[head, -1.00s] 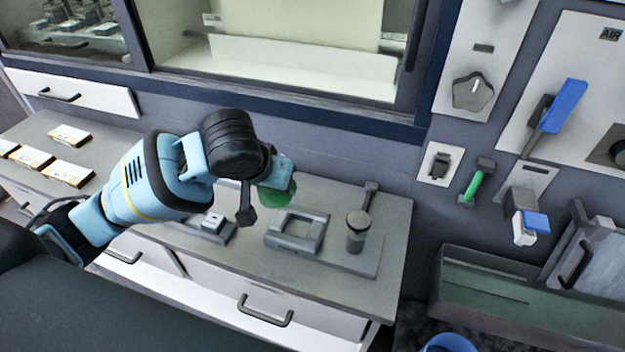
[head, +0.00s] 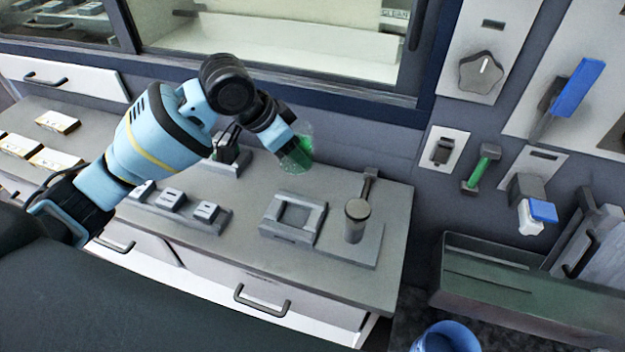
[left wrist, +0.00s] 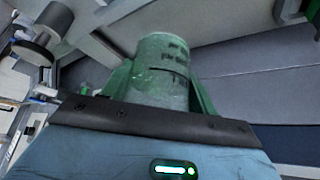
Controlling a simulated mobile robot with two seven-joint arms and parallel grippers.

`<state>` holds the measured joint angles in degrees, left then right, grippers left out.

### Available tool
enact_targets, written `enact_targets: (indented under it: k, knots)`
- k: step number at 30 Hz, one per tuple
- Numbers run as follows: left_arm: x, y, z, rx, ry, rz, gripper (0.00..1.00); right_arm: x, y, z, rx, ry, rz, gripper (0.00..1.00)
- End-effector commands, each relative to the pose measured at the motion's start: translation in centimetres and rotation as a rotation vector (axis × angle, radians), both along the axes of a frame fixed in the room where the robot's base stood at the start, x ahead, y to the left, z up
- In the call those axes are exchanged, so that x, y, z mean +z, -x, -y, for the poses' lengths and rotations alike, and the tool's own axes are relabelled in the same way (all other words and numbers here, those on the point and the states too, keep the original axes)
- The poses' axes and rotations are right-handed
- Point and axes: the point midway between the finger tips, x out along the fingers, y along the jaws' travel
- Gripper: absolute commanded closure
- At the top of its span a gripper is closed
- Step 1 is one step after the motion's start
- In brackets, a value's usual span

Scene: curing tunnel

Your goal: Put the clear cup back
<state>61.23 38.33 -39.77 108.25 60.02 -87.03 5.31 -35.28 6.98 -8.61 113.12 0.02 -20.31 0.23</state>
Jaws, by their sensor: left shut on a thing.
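My left gripper (head: 292,150) is above the back of the grey bench, shut on the clear cup (head: 306,142). The cup looks see-through with a green tint, and its lower end shows past the fingers. In the left wrist view the cup (left wrist: 161,72) sits between the two green fingers, with dark marks on its side. The bench surface lies below the cup, which appears to be held clear of it. My right gripper is in neither view.
A grey square frame fixture (head: 293,217) and a round-topped post (head: 356,220) stand on the bench (head: 345,277). Several small blocks sit on a strip (head: 176,205) to the left. Pale slabs (head: 57,122) lie at far left. A blue bin (head: 446,337) stands below right.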

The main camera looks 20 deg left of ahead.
Motion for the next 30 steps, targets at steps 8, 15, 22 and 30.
enact_targets:
  k: [8,15,22,30]
  knots:
    - [1.3,-2.4,1.5,-0.318,0.001,0.000,0.73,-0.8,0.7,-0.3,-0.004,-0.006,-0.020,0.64]
    - [2.2,-3.2,2.1,-0.451,-0.001,0.002,0.73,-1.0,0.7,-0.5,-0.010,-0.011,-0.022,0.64]
    - [2.2,-3.3,2.2,-0.466,-0.001,0.001,0.73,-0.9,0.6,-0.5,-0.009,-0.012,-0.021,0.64]
    - [-1.0,-3.2,2.1,-0.464,-0.002,-0.002,0.73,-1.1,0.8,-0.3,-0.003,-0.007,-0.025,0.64]
